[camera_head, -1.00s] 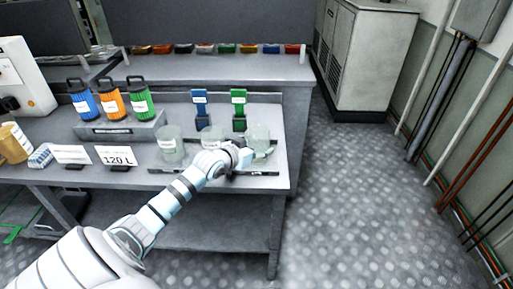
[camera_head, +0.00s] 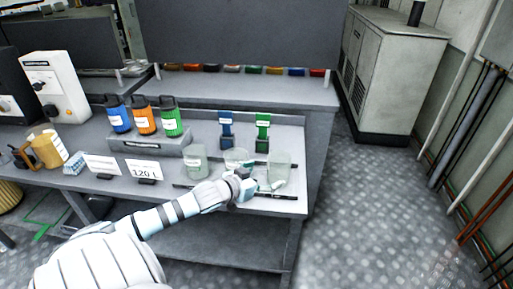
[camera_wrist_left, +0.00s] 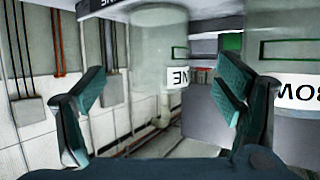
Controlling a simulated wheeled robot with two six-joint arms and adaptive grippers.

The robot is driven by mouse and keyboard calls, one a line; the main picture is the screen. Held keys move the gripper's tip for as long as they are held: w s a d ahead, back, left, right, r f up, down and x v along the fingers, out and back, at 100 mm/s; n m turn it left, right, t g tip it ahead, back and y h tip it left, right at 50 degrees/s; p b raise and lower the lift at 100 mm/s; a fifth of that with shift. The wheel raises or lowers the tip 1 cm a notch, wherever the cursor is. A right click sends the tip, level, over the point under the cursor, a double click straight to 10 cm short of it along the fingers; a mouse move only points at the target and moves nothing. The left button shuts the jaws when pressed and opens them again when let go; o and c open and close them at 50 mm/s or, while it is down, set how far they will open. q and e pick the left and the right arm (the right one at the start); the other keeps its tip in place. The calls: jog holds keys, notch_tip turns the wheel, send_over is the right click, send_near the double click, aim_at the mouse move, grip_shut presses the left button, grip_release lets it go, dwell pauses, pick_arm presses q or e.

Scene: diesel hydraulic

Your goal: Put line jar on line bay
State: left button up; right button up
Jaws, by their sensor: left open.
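The line jar is a clear jar with a white label ending in "NE"; it shows between the fingers in the left wrist view (camera_wrist_left: 160,45). It appears to be the rightmost clear jar (camera_head: 280,165) on the bench in the head view. My left gripper (camera_head: 251,184) is at the front left of that jar; its open fingers in the left wrist view (camera_wrist_left: 165,72) lie either side of the jar without visible grip. A black strip marked "NE" (camera_wrist_left: 110,4) lies by the jar's base, probably the line bay's label. Whether the jar rests in a bay is unclear. My right gripper is out of view.
Two other clear jars (camera_head: 195,160) (camera_head: 237,158) stand to the left. Blue (camera_head: 227,130) and green (camera_head: 263,132) upright holders stand behind. The bench (camera_head: 295,150) ends just right of the jar.

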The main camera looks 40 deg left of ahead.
pick_arm(q)
jog(key=p+v, duration=0.2)
jog(key=v, duration=0.2)
jog(key=shift+w, duration=0.1)
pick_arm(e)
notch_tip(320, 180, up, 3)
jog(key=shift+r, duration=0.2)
